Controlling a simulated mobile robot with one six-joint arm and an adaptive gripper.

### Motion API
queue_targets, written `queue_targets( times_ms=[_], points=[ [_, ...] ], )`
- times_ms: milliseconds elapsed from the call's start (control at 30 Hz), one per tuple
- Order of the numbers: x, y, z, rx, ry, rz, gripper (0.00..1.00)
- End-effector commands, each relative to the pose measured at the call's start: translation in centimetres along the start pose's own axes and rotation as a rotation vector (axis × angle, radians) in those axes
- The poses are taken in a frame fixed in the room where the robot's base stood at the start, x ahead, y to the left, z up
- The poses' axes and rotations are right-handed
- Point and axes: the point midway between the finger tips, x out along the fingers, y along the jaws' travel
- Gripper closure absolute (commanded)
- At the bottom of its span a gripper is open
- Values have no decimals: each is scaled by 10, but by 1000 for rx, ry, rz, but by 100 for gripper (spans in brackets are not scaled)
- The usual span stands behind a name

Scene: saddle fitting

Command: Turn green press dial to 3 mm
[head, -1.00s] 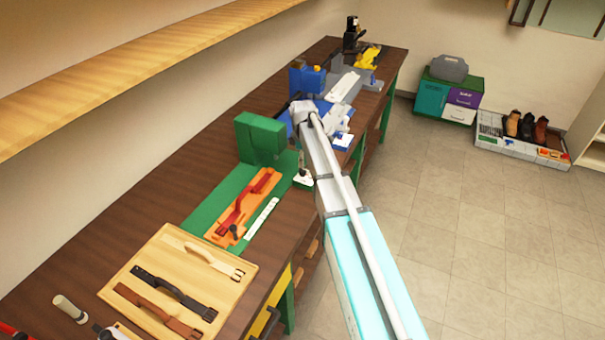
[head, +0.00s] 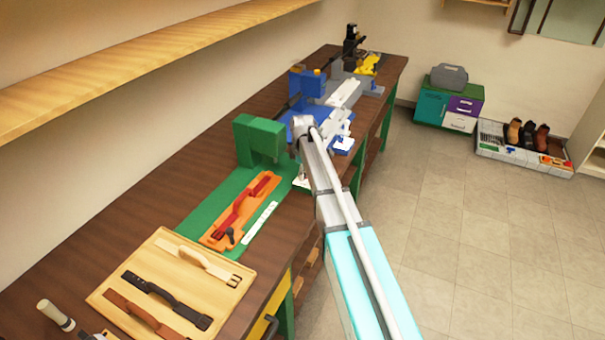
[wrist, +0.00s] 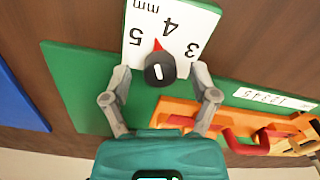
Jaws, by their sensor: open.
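The green press (head: 259,140) stands on the workbench in the head view, with its green base (wrist: 75,85) in the wrist view. Its dial is a black knob (wrist: 160,72) with a white mark and a red pointer. The white scale plate (wrist: 150,15) shows 5, 4, 3 and "mm". The red pointer points between 5 and 4. My gripper (wrist: 160,80) is open, with one finger on each side of the knob; I cannot tell whether they touch it. In the head view my arm largely hides the gripper and dial.
An orange fixture with a red strap (head: 240,211) sits on the green base, beside a white number strip (wrist: 262,97). A wooden board with several straps (head: 175,270) lies nearer. A blue press (head: 308,85) stands beyond.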

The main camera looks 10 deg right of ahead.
Motion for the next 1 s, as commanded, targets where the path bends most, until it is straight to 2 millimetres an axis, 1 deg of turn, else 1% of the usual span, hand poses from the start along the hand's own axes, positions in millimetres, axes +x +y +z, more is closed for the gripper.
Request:
queue_targets(
  times_ms=[167,267,300,467,500,567,600,833,1000],
  points=[
    [0,0,0,0,0,0,24],
    [0,0,0,0,0,0,40],
    [0,0,0,0,0,0,48],
    [0,0,0,0,0,0,78],
    [0,0,0,0,0,0,85],
    [0,0,0,0,0,0,96],
    [0,0,0,0,0,0,100],
    [0,0,0,9,0,0,100],
    [0,0,0,46,0,0,100]
  ],
)
